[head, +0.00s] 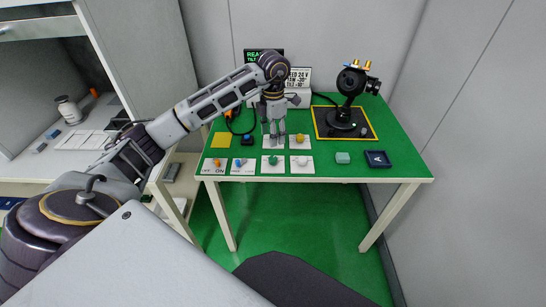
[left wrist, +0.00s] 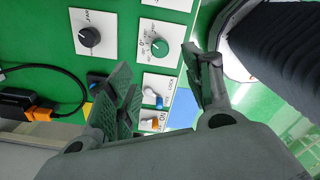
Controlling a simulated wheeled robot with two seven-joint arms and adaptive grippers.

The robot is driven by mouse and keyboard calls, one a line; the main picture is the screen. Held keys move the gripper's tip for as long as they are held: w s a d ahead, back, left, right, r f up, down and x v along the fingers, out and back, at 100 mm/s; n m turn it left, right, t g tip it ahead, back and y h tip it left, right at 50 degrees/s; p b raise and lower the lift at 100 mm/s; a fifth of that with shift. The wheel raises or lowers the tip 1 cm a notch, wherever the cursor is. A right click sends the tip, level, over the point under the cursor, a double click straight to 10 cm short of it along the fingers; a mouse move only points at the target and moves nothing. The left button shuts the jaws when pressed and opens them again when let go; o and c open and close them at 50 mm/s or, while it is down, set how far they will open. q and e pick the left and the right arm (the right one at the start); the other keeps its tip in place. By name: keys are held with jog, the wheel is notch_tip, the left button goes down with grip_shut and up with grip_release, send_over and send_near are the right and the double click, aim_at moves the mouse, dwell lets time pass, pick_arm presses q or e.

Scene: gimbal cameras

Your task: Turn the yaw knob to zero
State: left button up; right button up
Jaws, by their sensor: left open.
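A black knob (left wrist: 90,37) sits on a white plate in the left wrist view. My left gripper (head: 274,139) is open and empty, pointing down over the back plate. In the left wrist view its fingers (left wrist: 156,60) are spread, apart from the black knob. My right gripper is not in view.
A yellow knob (head: 300,138) and white knob (head: 302,161) sit to the right. Orange (head: 217,162) and blue (head: 239,162) switches are at the front left. The black gimbal (head: 346,100) stands back right. A sign (head: 297,80) stands behind. A teal block (head: 342,158) lies front right.

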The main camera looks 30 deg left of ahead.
aim_at(273, 158)
pick_arm(q)
notch_tip(273, 158, down, 11)
jog(key=shift+f, duration=0.1)
dwell(0.5)
jog(key=shift+c, duration=0.4)
jog(key=c, duration=0.9)
